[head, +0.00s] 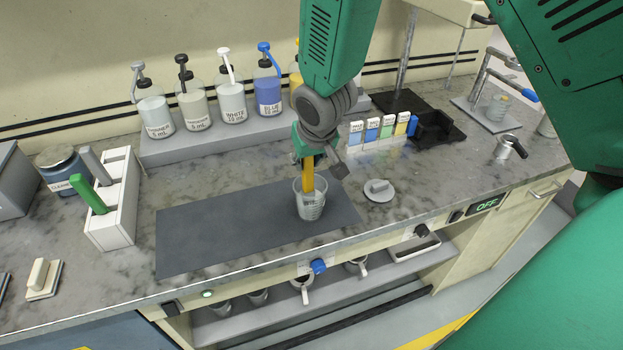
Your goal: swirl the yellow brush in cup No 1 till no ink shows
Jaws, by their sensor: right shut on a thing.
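My right gripper (317,152) is shut on the yellow brush (308,178) and holds it about upright, pointing down. The brush's lower part is inside a clear cup (311,207) with markings on its wall. The cup stands on the dark grey mat (225,232) near its right end. I cannot read a cup number, and the brush tip and any ink inside are too small to make out. My left gripper is not in view.
Pump bottles (233,101) stand on a grey ledge behind the mat. A white holder (117,208) with green and grey handles is at left. A round grey lid (378,190) lies just right of the mat. The mat's left part is clear.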

